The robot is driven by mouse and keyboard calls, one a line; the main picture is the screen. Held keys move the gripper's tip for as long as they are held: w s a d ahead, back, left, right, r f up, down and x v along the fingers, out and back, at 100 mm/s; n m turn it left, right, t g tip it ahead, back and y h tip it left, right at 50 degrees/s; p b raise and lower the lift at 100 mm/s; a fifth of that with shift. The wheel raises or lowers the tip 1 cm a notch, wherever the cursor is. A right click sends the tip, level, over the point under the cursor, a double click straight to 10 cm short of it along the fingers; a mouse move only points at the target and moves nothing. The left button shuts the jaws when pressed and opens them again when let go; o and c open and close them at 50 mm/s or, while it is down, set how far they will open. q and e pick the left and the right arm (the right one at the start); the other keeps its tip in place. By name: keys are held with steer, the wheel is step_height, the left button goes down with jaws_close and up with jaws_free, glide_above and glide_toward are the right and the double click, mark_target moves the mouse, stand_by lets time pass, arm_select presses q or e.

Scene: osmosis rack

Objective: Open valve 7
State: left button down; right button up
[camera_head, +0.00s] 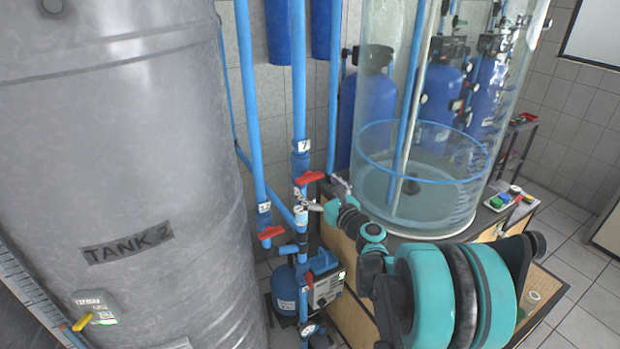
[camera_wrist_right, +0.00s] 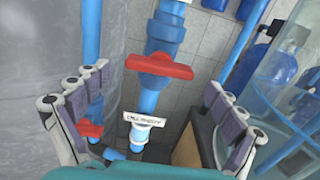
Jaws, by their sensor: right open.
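Valve 7 has a red handle (camera_head: 309,177) on a vertical blue pipe, just below a white label with a 7 (camera_head: 303,146). In the right wrist view, the red handle (camera_wrist_right: 160,66) lies crosswise to the blue pipe. My right gripper (camera_head: 325,195) is open, just below and in front of the handle in the head view. In the right wrist view, its spread fingers stand to either side of the handle, with visible gaps; I see no contact. My left gripper is not in view.
A second red handle (camera_head: 270,232) sits lower left on a neighbouring pipe. The grey Tank 2 (camera_head: 130,180) fills the left side. A clear cylindrical tank (camera_head: 420,200) stands on a wooden cabinet at right. A pump unit (camera_head: 325,285) is below the pipes.

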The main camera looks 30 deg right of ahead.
mark_target(310, 180)
steer(key=w, duration=0.2)
steer(key=shift+w, duration=0.75)
steer(key=c, duration=1.2)
